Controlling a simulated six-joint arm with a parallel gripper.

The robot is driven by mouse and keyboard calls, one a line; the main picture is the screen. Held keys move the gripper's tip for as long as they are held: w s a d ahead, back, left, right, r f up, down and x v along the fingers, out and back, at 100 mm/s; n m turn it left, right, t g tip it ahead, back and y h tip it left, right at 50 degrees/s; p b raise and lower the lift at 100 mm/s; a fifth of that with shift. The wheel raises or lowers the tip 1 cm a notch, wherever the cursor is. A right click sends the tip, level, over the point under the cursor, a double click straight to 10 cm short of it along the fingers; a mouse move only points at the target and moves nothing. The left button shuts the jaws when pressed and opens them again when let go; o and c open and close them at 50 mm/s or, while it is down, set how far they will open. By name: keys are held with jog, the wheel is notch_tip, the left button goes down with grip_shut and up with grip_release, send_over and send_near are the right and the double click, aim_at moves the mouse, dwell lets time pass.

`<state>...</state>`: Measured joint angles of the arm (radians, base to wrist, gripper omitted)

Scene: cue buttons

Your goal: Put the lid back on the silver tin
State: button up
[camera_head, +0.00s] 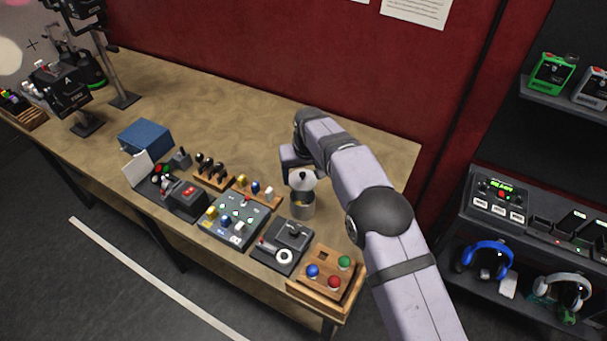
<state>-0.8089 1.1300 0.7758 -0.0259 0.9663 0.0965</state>
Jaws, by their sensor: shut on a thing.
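The silver tin (303,207) stands upright on the wooden table, behind the row of button boxes. Its mouth faces up, and something yellowish shows inside. The silver lid (303,183), a round disc with a dark knob, is just above the tin, over the back part of its mouth. A gap shows between the lid and the front rim; I cannot tell whether the lid touches the back rim. My gripper (299,170) is shut on the lid by its knob, and the fingertips are small and partly hidden.
Close in front of the tin are a grey panel with a white ring (283,249), a multicoloured button panel (234,219) and a wooden button box (328,277). A small wooden rack (257,191) is to the left. The table behind is clear.

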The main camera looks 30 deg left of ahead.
jog(key=shift+f, duration=0.1)
jog(key=shift+f+b, duration=1.95)
jog(key=shift+f, duration=1.1)
jog(key=shift+f+b, duration=0.2)
jog(key=shift+b, duration=0.2)
dwell(0.4)
jog(key=o, duration=1.4)
jog(key=shift+r, duration=0.1)
jog(key=shift+r+p, duration=2.2)
jog(key=shift+r, duration=1.25)
jog(key=shift+c, duration=0.4)
